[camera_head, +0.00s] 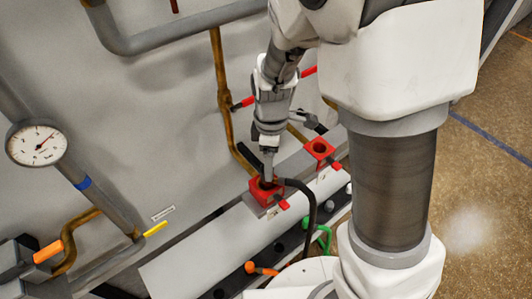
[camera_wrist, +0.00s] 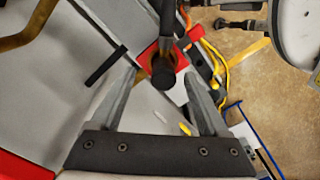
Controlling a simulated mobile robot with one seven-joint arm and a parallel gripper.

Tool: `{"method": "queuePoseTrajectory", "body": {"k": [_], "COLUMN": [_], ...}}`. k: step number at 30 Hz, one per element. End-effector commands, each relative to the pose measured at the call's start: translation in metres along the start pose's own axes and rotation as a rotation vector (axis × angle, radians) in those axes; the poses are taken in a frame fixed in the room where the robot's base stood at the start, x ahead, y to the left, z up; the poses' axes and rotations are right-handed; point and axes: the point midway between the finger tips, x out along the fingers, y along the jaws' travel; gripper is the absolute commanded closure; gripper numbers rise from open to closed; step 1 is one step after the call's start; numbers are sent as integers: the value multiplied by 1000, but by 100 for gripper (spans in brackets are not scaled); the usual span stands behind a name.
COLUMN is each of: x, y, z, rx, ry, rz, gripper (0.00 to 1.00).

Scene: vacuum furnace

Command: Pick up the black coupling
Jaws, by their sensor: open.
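In the wrist view the black coupling (camera_wrist: 164,73) shows as a dark round end between my two fingertips, over a red block. My gripper (camera_wrist: 158,74) is open, one finger on either side of it, with gaps visible on both sides. I cannot tell whether the tips are level with the coupling. In the head view my gripper (camera_head: 267,168) points down at the front red block (camera_head: 262,193). A black hose (camera_head: 308,205) curves from the block to the right and down. The coupling itself is mostly hidden there by my gripper.
A second red block (camera_head: 319,150) with a round hole sits behind on the same ledge. Brown and grey pipes, a pressure gauge (camera_head: 36,143) and coloured valve handles line the wall. The white ledge (camera_head: 195,252) at front left is bare. Orange and green handles lie along the lower rail.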

Motion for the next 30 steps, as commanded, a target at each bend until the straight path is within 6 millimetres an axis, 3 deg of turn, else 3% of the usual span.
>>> {"method": "queuePoseTrajectory", "body": {"k": [5,15,24,30], "x": [10,53,56,56], "y": [-2,-6,-6,-6], "z": [-2,-8,-8,-8], "rx": [-1,1,0,0], "ry": [-1,-1,1,1], "rz": [-2,-1,1,1], "gripper": [22,22,22,58]}}
